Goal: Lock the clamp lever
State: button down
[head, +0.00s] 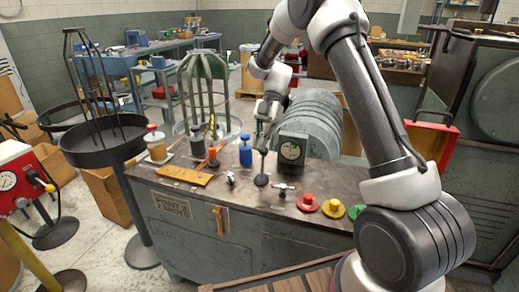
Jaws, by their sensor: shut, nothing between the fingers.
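My gripper (263,143) is shut and empty, pointing down over the back middle of the workbench. Directly below it a dark upright rod stands on a round black base (262,181). From this view I cannot tell whether the fingertips touch the rod. A small T-shaped handle with red on it (283,187) stands to the right of that base, near the front edge. A small silver-and-black fitting (231,178) stands to the left. Which of these is the clamp lever is too small to tell.
A dial gauge box (291,150) stands just right of my gripper, before a large ribbed drum (318,118). A blue bottle (245,151) is at left. Red (308,203), yellow (333,209) and green buttons line the right front.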

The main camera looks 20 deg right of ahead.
jog(key=shift+w+d+f, duration=0.1)
jog(key=shift+w+d, duration=0.55)
jog(key=shift+w, duration=0.25)
jog(key=shift+w+d, duration=0.1)
jog(key=shift+w, duration=0.05)
